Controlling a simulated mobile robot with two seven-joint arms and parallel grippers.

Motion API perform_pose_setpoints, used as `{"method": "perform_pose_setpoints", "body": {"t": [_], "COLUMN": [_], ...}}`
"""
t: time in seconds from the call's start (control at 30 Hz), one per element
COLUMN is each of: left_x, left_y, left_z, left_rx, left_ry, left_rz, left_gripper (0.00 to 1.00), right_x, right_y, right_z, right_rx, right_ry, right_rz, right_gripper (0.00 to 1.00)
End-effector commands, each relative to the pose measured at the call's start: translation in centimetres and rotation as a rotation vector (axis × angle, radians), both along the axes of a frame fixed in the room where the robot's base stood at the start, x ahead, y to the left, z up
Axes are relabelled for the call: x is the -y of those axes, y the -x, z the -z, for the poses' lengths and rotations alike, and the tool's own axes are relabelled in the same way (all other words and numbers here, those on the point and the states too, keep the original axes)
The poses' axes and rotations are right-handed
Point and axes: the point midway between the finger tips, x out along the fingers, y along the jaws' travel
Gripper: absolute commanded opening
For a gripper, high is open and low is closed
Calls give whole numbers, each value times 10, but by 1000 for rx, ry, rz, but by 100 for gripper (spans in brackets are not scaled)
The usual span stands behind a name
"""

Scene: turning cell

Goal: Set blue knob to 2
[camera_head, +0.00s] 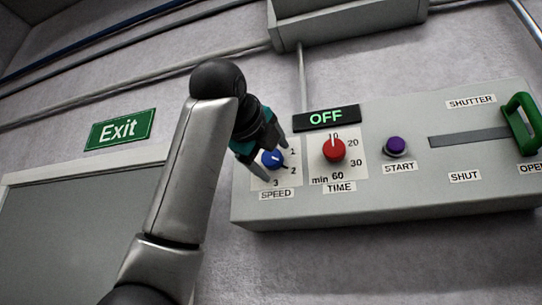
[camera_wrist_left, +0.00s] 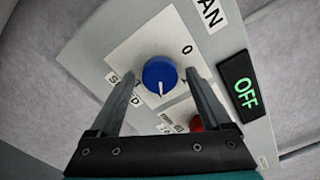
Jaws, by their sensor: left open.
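The blue knob (camera_head: 271,159) is on the SPEED dial at the left end of the grey panel. Figures 1, 2 and 3 show along the dial's right and lower side. Its white pointer faces roughly right, on the side of 1 and 2; the exact figure is hard to tell. In the left wrist view the knob (camera_wrist_left: 160,74) shows its white mark towards the bottom, and a 0 is visible. My left gripper (camera_head: 276,162) is open, its fingers apart on either side of the knob; contact cannot be told. My right gripper is not in view.
A red TIME knob (camera_head: 334,150) is close to the right, with a lit OFF display (camera_head: 326,118) above it. Further right are a purple START button (camera_head: 396,146) and a green shutter handle (camera_head: 521,123). An Exit sign (camera_head: 120,129) hangs left.

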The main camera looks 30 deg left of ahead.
Motion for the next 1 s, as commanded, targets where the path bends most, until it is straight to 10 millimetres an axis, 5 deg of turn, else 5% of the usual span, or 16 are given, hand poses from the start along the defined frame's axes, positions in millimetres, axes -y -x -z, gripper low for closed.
{"method": "perform_pose_setpoints", "body": {"t": [0.27,0.7,1.0], "left_x": [6,31,35], "left_y": [26,128,147], "left_z": [1,1,1], "left_rx": [7,4,0], "left_ry": [-1,-1,0], "left_rz": [0,0,0], "left_gripper": [82,82,82], "right_x": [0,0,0], "right_y": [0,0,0], "right_z": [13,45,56], "right_rx": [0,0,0], "right_ry": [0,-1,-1], "right_rz": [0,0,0], "right_gripper": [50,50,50]}}
